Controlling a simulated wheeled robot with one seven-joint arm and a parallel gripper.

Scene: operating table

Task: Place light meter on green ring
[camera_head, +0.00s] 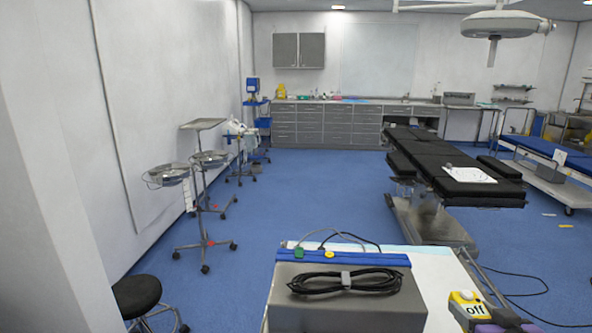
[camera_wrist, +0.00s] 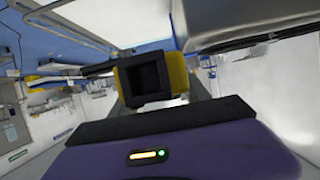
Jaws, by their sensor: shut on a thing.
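The light meter (camera_head: 467,306) is a small yellow box with a white face reading "off", at the bottom right of the head view. My gripper (camera_head: 490,318), purple and dark, is shut on it over the right edge of the white-topped table. In the wrist view the light meter (camera_wrist: 179,75) shows as yellow sides around a dark square, just beyond the dark front of my gripper. A small green spot (camera_head: 299,253) lies on the blue strip of the grey box, next to a yellow one. I cannot tell whether it is the green ring.
The grey box (camera_head: 345,305) carries a coiled black cable (camera_head: 345,281) and stands on the white tabletop (camera_head: 436,280). The black operating table (camera_head: 440,165) with a white sheet is behind. Wheeled stands are at left, a black stool (camera_head: 137,294) at lower left. Blue floor between is open.

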